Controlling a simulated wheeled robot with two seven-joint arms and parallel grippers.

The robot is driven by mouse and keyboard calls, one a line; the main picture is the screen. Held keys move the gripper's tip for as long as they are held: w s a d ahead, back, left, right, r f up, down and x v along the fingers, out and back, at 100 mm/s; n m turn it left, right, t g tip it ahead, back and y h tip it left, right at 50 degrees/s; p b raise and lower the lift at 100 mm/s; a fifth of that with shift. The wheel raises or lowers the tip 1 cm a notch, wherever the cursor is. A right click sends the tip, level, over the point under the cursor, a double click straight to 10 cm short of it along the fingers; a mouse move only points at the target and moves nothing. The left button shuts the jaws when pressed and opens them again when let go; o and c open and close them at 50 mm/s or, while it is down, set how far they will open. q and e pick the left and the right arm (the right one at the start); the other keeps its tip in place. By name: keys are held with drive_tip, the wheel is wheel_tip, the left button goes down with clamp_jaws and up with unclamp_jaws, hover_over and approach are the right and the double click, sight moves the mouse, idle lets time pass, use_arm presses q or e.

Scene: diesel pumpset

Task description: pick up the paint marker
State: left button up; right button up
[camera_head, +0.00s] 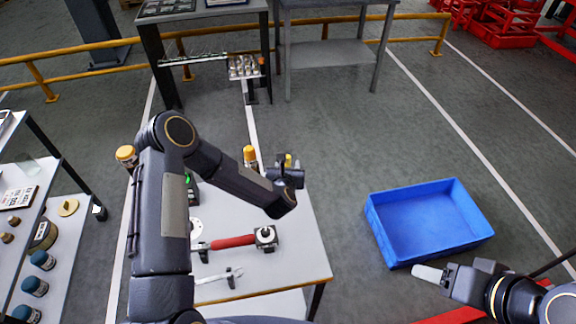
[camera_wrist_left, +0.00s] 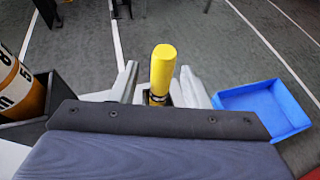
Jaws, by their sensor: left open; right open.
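The yellow paint marker (camera_wrist_left: 162,72) stands upright between the two pale fingers of my left gripper (camera_wrist_left: 160,88) in the left wrist view, with a visible gap to each finger. Its lower part is hidden behind the gripper body. In the head view only the marker's yellow top (camera_head: 288,160) shows, above a dark shape at the table's right side. My left gripper is open. My right gripper (camera_head: 430,274) is open and empty at the lower right, near the blue bin's front edge.
An orange, yellow-capped bottle (camera_wrist_left: 22,88) stands close left of the left gripper. The table (camera_head: 300,262) also holds a red-handled tool (camera_head: 232,242) and a wrench (camera_head: 218,276). A blue bin (camera_head: 425,222), seemingly empty, is at the right. A shelf of jars (camera_head: 62,245) is at the left.

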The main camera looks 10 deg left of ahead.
use_arm(q)
drive_tip(key=shift+w, duration=0.1)
clamp_jaws()
idle(0.3)
wheel_tip(320, 180, up, 10)
drive_tip(key=shift+f+b, duration=0.1)
drive_tip(key=shift+b, duration=0.9)
drive_tip(key=c, duration=0.7)
unclamp_jaws()
clamp_jaws()
